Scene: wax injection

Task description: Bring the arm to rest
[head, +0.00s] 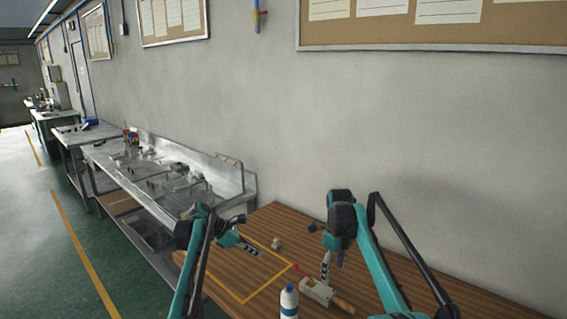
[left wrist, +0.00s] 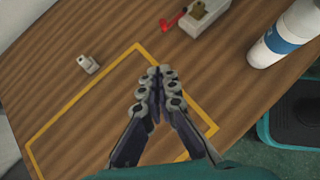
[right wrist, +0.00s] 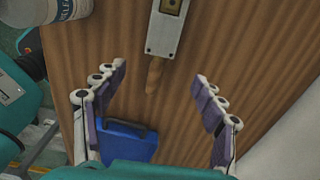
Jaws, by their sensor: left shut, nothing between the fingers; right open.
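My left gripper (head: 254,250) is above the yellow-outlined area of the wooden table (head: 225,262). In the left wrist view, its fingers (left wrist: 160,72) are together and empty. My right gripper (head: 326,266) is over the table further right, near a pale box-shaped tool with a wooden handle (head: 318,292). In the right wrist view, its fingers (right wrist: 160,75) are spread wide with nothing held between them; the tool's handle (right wrist: 155,75) lies beyond, on the table.
A white bottle with a blue label (head: 289,302) stands at the table's front. A small pale piece (head: 277,243) lies near the back edge of the yellow outline. A blue object (right wrist: 128,141) is partly hidden in the right wrist view. A metal bench (head: 165,175) adjoins at left.

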